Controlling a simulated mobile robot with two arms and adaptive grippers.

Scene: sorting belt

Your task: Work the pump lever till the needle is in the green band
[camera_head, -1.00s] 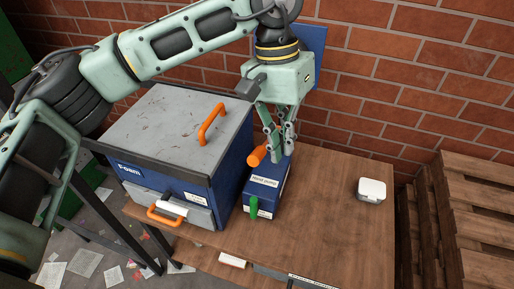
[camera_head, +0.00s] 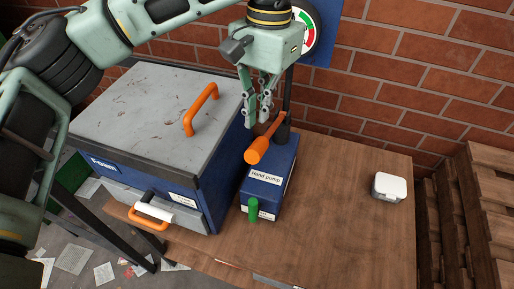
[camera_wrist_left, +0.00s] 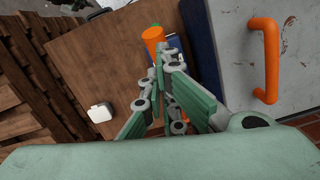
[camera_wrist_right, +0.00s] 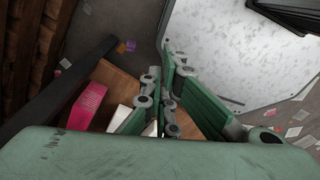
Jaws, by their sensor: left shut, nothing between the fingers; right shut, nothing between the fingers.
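The blue hand pump (camera_head: 268,178) stands on the wooden table beside the foam box. Its orange lever (camera_head: 258,150) sticks out of the top, tilted toward the front; it also shows in the left wrist view (camera_wrist_left: 153,37). A green handle (camera_head: 253,209) is on its front. The gauge (camera_head: 307,30) on the wall panel shows part of a green and red dial; my left wrist hides some of it and I cannot make out the needle. My left gripper (camera_head: 257,122) is shut and empty, just above and behind the lever's end. My right gripper (camera_wrist_right: 170,62) is shut and empty, away from the pump.
The foam box (camera_head: 150,105) with an orange lid handle (camera_head: 200,108) fills the left of the table. A small white box (camera_head: 390,187) lies at the right; the table between is clear. Wooden pallets (camera_head: 485,215) stand at the right. A pink object (camera_wrist_right: 87,106) is below my right gripper.

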